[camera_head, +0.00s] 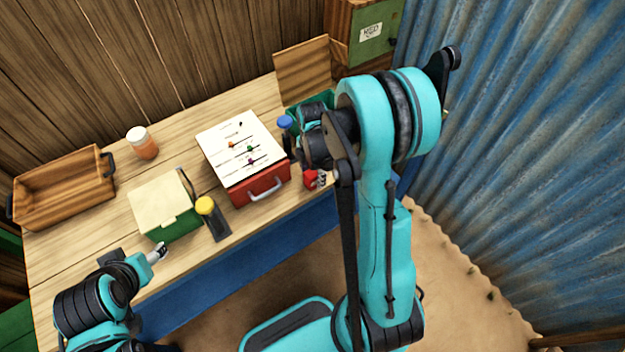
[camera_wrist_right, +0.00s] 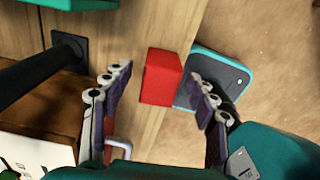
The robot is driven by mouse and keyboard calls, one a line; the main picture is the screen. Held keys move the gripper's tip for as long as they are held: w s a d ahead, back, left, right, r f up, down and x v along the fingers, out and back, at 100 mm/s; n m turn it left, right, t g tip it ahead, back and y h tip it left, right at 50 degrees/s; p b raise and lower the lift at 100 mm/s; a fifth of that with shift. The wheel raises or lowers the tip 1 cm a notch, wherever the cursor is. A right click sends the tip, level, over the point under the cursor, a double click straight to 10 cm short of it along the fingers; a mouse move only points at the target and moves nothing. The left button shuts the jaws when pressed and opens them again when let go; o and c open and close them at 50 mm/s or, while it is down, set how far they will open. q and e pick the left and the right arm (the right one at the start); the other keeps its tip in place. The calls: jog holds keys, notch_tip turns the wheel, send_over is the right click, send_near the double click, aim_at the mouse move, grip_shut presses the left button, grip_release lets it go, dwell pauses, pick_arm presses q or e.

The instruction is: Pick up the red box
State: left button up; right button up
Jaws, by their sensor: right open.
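The red box (camera_wrist_right: 160,78) is a small plain red block near the table's edge in the right wrist view. In the head view only a bit of it (camera_head: 310,180) shows beside my right gripper (camera_head: 320,179), and the arm hides much around it. In the right wrist view my right gripper (camera_wrist_right: 162,82) is open, with one finger on each side of the box and gaps between. My left gripper (camera_head: 158,254) is near the table's front left edge, away from the red box; its fingers are too small to judge.
A red drawer unit with a white top (camera_head: 262,186) stands left of the red box. Farther left are a green box with a cream lid (camera_head: 160,205), a yellow-topped dark item (camera_head: 215,220), a jar (camera_head: 142,143) and a wooden tray (camera_head: 62,207). A green bin (camera_head: 322,98) stands behind my right gripper.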

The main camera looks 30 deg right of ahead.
jog(key=shift+f, duration=0.5)
jog(key=shift+c, duration=0.3)
jog(key=shift+r, duration=0.1)
jog(key=c, duration=1.2)
jog(key=shift+c, duration=0.2)
